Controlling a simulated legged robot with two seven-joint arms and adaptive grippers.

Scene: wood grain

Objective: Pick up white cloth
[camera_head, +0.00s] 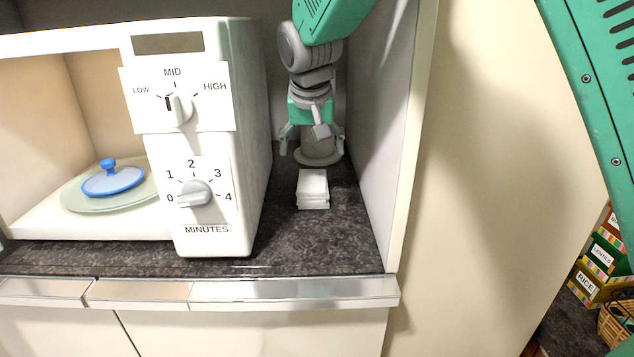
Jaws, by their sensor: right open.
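The white cloth (313,188) is a small folded stack. It lies on the dark speckled counter (335,235), in the narrow gap between the microwave and the side panel. My right gripper (313,138) hangs down from the top of the view, behind and above the cloth. A gap shows between the gripper and the cloth. My left gripper is not in view.
The white microwave (258,120) stands close on the left, with a blue lid (113,180) inside. The panel (385,130) bounds the gap on the right. Counter in front of the cloth is clear.

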